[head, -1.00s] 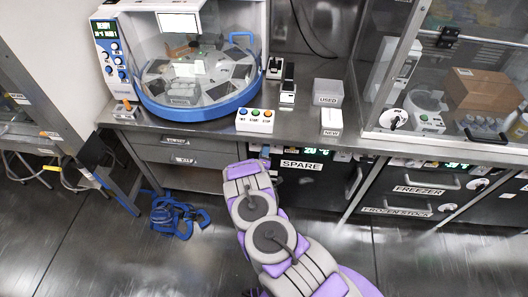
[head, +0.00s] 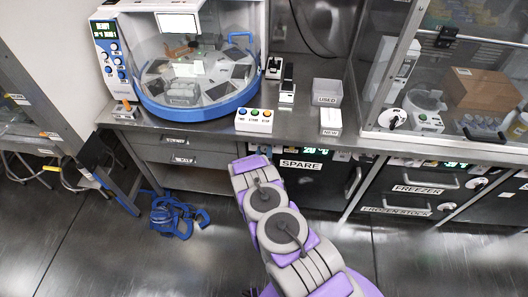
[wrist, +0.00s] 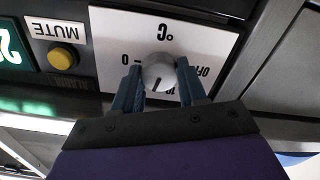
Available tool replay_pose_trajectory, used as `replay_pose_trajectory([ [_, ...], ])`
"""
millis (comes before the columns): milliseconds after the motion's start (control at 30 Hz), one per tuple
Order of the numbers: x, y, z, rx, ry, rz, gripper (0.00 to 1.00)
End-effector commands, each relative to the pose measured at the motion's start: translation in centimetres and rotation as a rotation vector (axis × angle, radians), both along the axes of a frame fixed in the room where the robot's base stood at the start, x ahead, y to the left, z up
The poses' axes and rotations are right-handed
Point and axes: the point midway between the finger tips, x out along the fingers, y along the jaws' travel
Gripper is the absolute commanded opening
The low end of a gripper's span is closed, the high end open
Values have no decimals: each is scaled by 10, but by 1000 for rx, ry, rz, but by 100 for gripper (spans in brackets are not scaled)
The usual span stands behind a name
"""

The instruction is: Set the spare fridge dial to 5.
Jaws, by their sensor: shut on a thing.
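The spare fridge (head: 318,188) is the dark unit under the bench, with a SPARE label (head: 300,164) and a partly covered green display. In the wrist view its dial (wrist: 158,68) is a grey round knob on a white plate (wrist: 205,45) marked °C, 0, 10 and OFF, seen upside down. My gripper (wrist: 158,77) is shut on the dial, one finger on each side. A dark mark shows low on the knob near the 10; the exact setting is unclear. In the head view my own arm hides the dial and the gripper.
A yellow MUTE button (wrist: 62,57) and a lit green display (wrist: 12,50) sit left of the dial plate. The freezer (head: 415,180) stands right of the spare fridge. A blue heap (head: 172,214) lies on the floor at left. Open floor lies around my arm.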

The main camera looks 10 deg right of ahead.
Motion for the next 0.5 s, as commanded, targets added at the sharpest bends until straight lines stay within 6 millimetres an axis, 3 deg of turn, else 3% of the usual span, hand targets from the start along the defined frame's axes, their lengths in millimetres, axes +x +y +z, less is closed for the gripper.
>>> replay_pose_trajectory([
  [500,-2,1,-5,252,-69,2,11],
])
